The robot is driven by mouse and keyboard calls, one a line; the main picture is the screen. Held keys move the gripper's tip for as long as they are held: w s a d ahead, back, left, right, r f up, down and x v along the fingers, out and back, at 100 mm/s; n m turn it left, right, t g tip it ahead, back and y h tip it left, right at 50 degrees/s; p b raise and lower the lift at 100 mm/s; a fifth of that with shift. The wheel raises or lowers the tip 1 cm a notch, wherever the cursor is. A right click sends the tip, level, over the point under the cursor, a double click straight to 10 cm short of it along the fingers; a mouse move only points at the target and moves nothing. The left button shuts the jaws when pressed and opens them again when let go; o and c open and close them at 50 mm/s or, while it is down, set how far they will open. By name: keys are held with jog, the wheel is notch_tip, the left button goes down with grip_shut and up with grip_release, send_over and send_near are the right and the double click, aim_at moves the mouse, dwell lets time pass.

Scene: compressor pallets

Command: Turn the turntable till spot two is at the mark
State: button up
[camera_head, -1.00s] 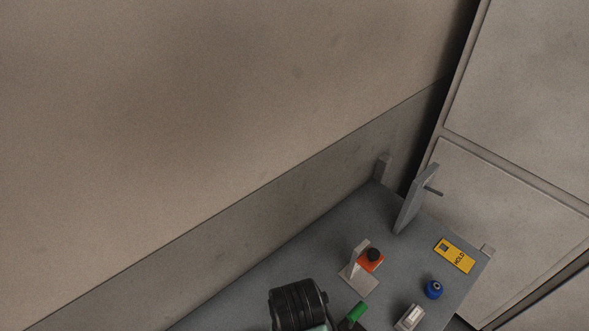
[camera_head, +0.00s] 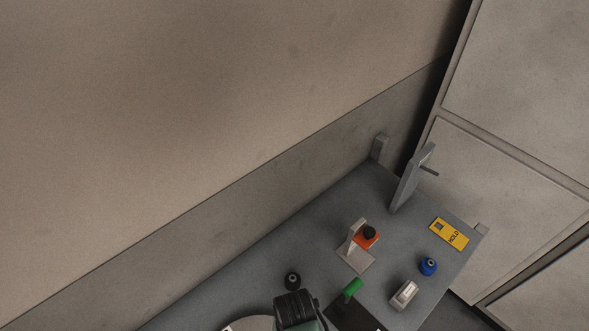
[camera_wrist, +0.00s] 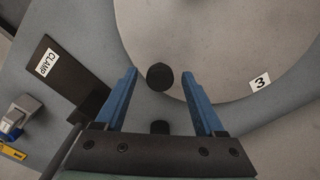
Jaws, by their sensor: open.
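The turntable (camera_wrist: 220,30) is a pale disc filling the upper right of the wrist view. Its edge also shows at the bottom of the head view (camera_head: 250,324). A label with "3" (camera_wrist: 260,82) lies near its rim. A round black knob (camera_wrist: 160,76) is at the rim, between the tips of my gripper (camera_wrist: 160,73). The blue fingers are open, with gaps on both sides of the knob. A second dark round part (camera_wrist: 160,127) shows nearer the palm. Spot two and the mark cannot be made out in either view.
A dark plate labelled CLAMP (camera_wrist: 47,62) lies left of the fingers; a green handle (camera_head: 352,287) shows in the head view. An orange block (camera_head: 367,238), a blue knob (camera_head: 428,266), a grey switch (camera_head: 404,295) and a yellow HOLD tag (camera_head: 449,233) are on the bench.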

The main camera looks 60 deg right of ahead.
grip_shut()
dwell(1.4)
